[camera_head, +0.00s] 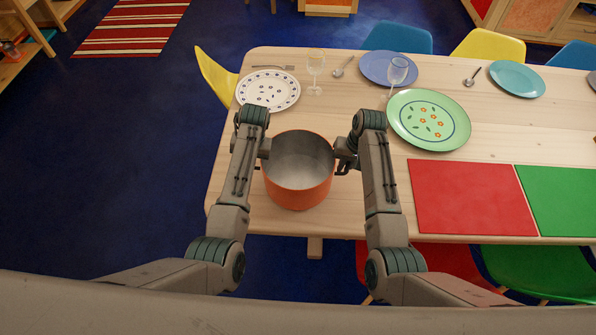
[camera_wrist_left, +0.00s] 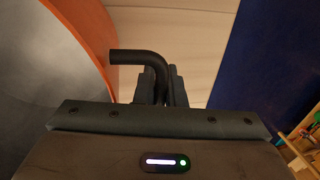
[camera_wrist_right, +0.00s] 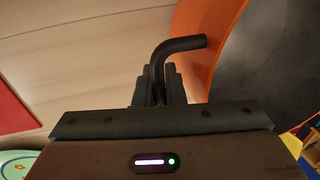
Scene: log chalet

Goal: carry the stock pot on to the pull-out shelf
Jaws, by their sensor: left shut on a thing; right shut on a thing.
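The stock pot (camera_head: 298,186), orange outside and grey inside, is at the left end of the wooden table, upright and open at the top. I cannot tell whether its base touches the table. My left gripper (camera_head: 265,150) is shut on the pot's left handle, a dark bent bar that shows in the left wrist view (camera_wrist_left: 140,57). My right gripper (camera_head: 343,158) is shut on the right handle, which shows in the right wrist view (camera_wrist_right: 180,45). The pot's wall also shows in both wrist views (camera_wrist_left: 90,30) (camera_wrist_right: 207,40). I do not make out the pull-out shelf in any view.
The table (camera_head: 340,215) holds a white patterned plate (camera_head: 268,90), a green plate (camera_head: 428,119), a blue plate (camera_head: 375,66), a teal plate (camera_head: 517,79), glasses (camera_head: 315,72) and red (camera_head: 465,197) and green mats (camera_head: 560,200). Chairs surround it. Blue floor (camera_head: 110,150) is clear at left.

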